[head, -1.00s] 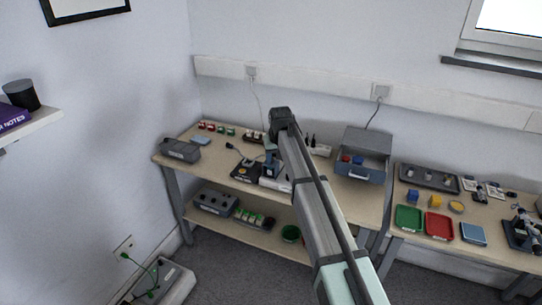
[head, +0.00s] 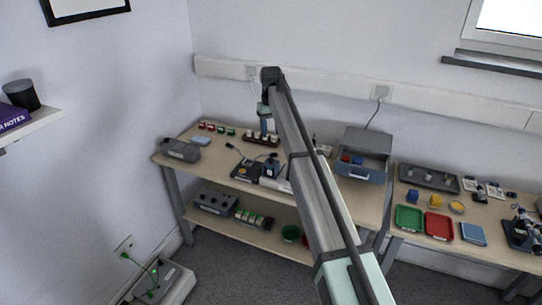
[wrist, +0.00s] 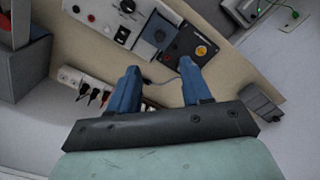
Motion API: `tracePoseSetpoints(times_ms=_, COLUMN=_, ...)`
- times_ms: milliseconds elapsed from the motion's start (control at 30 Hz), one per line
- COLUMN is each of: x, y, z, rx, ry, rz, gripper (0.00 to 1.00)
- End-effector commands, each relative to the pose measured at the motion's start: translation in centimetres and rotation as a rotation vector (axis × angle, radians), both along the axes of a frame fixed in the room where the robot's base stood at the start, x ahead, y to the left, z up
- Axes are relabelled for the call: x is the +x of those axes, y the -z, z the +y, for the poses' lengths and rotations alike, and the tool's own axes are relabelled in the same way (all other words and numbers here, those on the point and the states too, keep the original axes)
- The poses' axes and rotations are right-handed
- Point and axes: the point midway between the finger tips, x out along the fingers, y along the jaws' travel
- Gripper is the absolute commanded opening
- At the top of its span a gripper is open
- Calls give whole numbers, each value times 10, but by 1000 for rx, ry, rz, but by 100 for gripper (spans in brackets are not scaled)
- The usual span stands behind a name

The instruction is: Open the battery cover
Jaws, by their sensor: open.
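I cannot make out a battery cover in either view. My gripper (head: 264,125) hangs above the back of the left bench in the head view, fingers down. In the wrist view my gripper (wrist: 160,68) shows two blue fingers spread apart with nothing between them. A black unit with an orange knob (wrist: 200,50) lies on the bench beyond the fingertips; it also shows in the head view (head: 244,171). A grey box (head: 180,150) sits at the bench's left end and shows at the right of the wrist view (wrist: 262,101).
A white panel with knobs (wrist: 112,14) and a power strip with plugs (wrist: 72,76) lie near my fingers. A grey drawer unit (head: 362,155) stands at the bench's right. A second bench holds a green tray (head: 408,217) and a red tray (head: 438,225). Bench (head: 215,160) is bare at front left.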

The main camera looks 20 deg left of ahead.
Motion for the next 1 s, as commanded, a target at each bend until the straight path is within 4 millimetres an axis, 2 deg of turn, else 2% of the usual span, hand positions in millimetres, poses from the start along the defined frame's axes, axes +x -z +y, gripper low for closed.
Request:
tracePoseSetpoints(times_ms=400, x=-1, y=73, z=-1, rx=-1, ry=1, rz=1, gripper=48)
tracePoseSetpoints(times_ms=600, x=0, y=101, z=0, rx=0, ry=1, rz=0, gripper=48)
tracePoseSetpoints(times_ms=800, x=0, y=117, z=0, rx=1, ry=1, rz=-1, gripper=48)
tracePoseSetpoints(times_ms=1000, x=0, y=122, z=0, rx=1, ry=1, rz=-1, gripper=48)
